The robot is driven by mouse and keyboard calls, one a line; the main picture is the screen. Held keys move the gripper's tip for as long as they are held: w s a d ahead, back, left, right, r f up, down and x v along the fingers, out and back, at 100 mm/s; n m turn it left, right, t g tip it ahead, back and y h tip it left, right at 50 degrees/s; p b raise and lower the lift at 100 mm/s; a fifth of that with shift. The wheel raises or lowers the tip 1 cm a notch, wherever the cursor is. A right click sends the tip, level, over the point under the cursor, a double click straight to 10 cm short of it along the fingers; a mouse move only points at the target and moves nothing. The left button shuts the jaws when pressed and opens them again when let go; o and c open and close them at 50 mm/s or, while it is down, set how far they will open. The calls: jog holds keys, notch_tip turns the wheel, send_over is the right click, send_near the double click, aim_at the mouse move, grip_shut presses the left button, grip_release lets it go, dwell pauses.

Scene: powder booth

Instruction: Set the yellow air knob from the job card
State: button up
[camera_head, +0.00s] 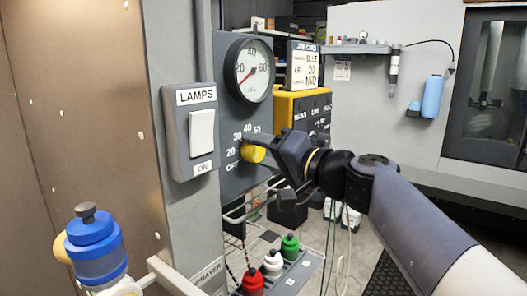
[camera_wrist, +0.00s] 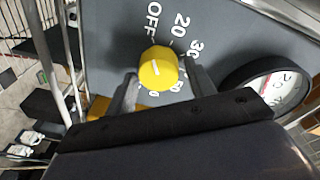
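The yellow air knob (camera_head: 252,153) sits on a grey panel (camera_head: 230,185), beside a printed scale running from OFF through 20 and 30 to higher numbers. In the wrist view the knob (camera_wrist: 158,70) shows a short white mark on its face, tilted slightly, its upper end towards OFF; which end is the pointer is unclear. My gripper (camera_head: 266,151) is at the knob. In the wrist view its fingers stand apart on either side of the knob; contact is unclear.
A round gauge (camera_head: 249,70) above the knob has a red needle pointing lower left. A LAMPS switch (camera_head: 201,133) marked ON is left of the panel. Red, white and green capped bottles (camera_head: 272,263) stand below. A blue-capped container (camera_head: 94,245) is at lower left.

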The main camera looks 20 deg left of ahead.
jog(key=c, duration=0.7)
jog(key=shift+m, duration=0.3)
jog(key=m+p, duration=0.1)
jog(key=m, duration=0.2)
jog(key=shift+g, duration=0.3)
jog(key=shift+w+f+m+p, duration=0.1)
jog(key=shift+m+p, duration=0.55)
jog(key=shift+m, duration=1.25)
jog(key=o, duration=1)
jog(key=shift+c, duration=0.2)
